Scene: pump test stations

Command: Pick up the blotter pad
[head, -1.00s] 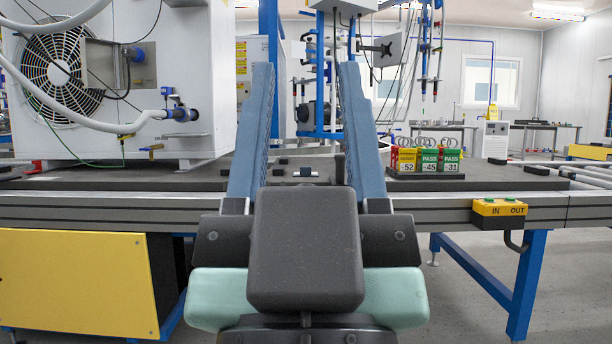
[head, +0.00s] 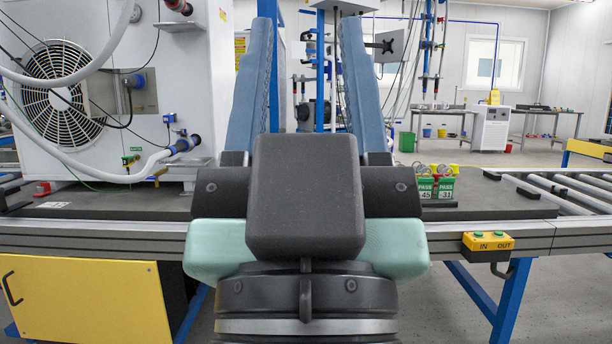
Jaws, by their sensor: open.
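My gripper (head: 308,22) reaches forward over the bench, with its two long blue fingers spread wide apart and nothing seen between them. I cannot make out the blotter pad now. My dark gripper body and wrist cover the middle of the bench top (head: 110,203). A small dark item with a light top lay there in the earlier view, but I cannot tell whether it was the pad.
A white machine with a fan (head: 62,88) and hoses fills the left. A yellow IN/OUT button box (head: 488,241) is on the front rail; rollers (head: 575,190) are at right.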

